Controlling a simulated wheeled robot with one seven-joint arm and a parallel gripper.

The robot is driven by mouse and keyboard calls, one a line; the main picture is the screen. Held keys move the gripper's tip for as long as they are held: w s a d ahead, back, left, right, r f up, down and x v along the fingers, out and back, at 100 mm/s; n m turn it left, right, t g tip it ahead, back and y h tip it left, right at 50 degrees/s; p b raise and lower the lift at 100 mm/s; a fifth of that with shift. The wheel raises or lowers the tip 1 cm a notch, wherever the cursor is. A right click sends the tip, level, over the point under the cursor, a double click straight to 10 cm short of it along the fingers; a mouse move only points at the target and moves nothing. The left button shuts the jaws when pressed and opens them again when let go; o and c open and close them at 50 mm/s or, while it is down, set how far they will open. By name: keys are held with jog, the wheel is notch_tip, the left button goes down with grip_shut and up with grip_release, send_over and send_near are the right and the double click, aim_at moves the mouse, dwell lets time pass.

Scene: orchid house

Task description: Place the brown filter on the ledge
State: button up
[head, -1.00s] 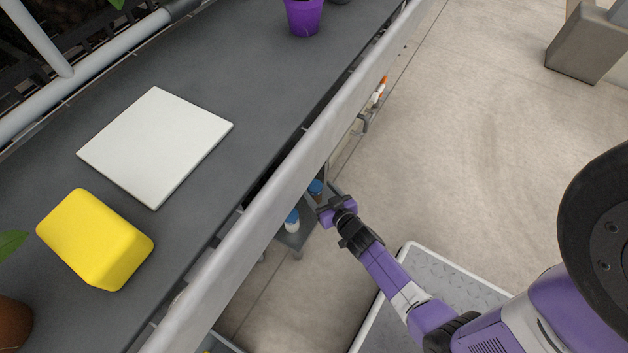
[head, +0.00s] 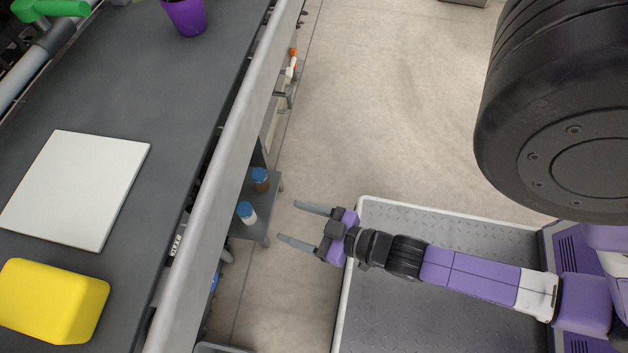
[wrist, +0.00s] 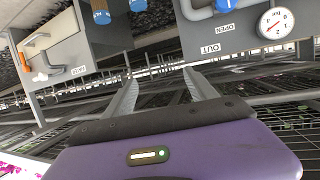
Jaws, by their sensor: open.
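A small brown cylinder with a blue top, likely the brown filter (head: 261,184), stands on a low grey shelf (head: 262,216) beside the bench. A white one with a blue top (head: 247,213) stands close to it. My gripper (head: 289,222) is open and empty, to the right of the shelf and apart from both cylinders. In the wrist view, my two fingers (wrist: 158,92) are spread with nothing between them. A brown cylinder with a blue end (wrist: 101,14) shows at the top edge there, partly cut off. I cannot tell which surface is the ledge.
The dark bench (head: 130,100) holds a white square board (head: 75,190), a yellow block (head: 52,300) and a purple pot (head: 185,15). Its pale rail (head: 215,190) runs along the near side. A labelled panel with a gauge (wrist: 274,22) shows in the wrist view. Open floor (head: 400,100) lies to the right.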

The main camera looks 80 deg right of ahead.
jog(key=s+a+r+n+y, duration=0.1)
jog(key=s+a+r, duration=0.1)
jog(key=r, duration=0.6)
jog(key=s+a+r+n+y, duration=0.1)
jog(key=s+a+r+y, duration=0.1)
jog(key=r, duration=0.7)
jog(key=shift+s+a+t, duration=0.3)
jog(key=shift+s+t, duration=0.1)
